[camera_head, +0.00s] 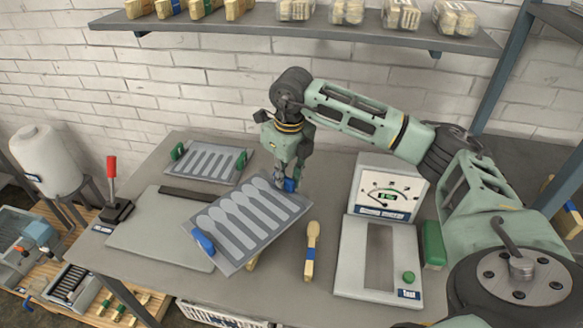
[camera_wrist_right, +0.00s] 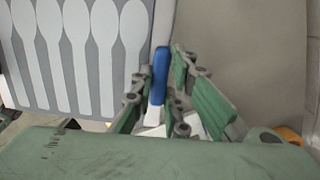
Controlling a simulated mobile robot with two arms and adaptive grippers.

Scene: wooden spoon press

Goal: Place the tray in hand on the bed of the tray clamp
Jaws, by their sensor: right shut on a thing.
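The tray (camera_head: 250,222) is a grey plate with spoon-shaped hollows and a blue handle at each end. My right gripper (camera_head: 289,178) is shut on its far right blue handle, which shows between the green fingers in the right wrist view (camera_wrist_right: 160,75). The tray is tilted in the head view and appears held above the table. The tray clamp has a flat grey bed (camera_head: 150,236) with a dark bar along its back and a red-handled lever (camera_head: 112,185) at its left. The tray overlaps the bed's right part and hides it. My left gripper is out of view.
A second tray (camera_head: 208,162) with green handles lies behind the bed. A wooden spoon (camera_head: 311,250) lies right of the held tray. Further right are a dial tester (camera_head: 390,195) and a green block (camera_head: 433,245). A shelf (camera_head: 290,35) with spoon packs hangs above.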

